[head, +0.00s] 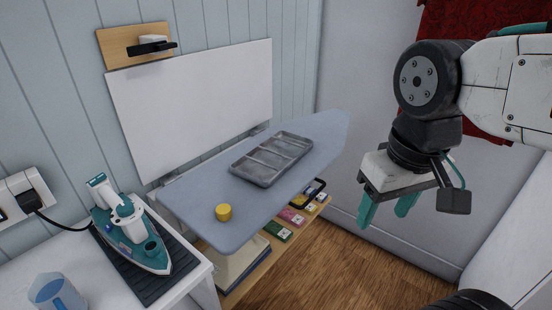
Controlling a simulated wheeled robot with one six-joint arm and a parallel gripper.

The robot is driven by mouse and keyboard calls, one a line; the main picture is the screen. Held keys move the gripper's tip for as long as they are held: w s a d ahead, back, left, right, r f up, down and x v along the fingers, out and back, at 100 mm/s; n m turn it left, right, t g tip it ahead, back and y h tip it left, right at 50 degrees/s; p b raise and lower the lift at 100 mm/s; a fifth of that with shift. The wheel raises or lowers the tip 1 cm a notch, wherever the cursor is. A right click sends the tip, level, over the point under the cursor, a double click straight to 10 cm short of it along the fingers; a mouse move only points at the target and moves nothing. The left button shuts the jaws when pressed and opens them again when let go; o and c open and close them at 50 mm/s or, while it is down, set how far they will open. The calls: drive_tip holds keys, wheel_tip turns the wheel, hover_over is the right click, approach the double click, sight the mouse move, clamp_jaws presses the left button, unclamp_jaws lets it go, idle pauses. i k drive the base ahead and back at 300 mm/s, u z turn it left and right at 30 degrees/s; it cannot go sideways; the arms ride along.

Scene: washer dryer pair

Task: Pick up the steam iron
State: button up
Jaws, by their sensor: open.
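The steam iron (132,232) is teal and white and rests on a dark ribbed mat (150,281) on the white counter at the lower left. Its white handle faces up, and a black cord runs from it to a wall socket. My gripper (387,211) is at the right, far from the iron, above the floor beyond the ironing board. Its two teal fingers point down, apart and empty.
A grey-blue ironing board (195,203) stands between the iron and my gripper. It holds a grey metal tray (272,158) and a yellow cylinder (223,212). A clear blue cup (57,291) stands on the counter near the iron. Small coloured boxes sit on a shelf below the board.

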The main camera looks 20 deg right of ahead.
sight(133, 237)
drive_tip(key=u, duration=0.5)
drive_tip(key=k, duration=1.25)
drive_tip(key=u, duration=1.2)
drive_tip(key=i, duration=1.4)
drive_tip(key=z, duration=0.75)
drive_tip(key=i, duration=0.5)
drive_tip(key=z, duration=0.55)
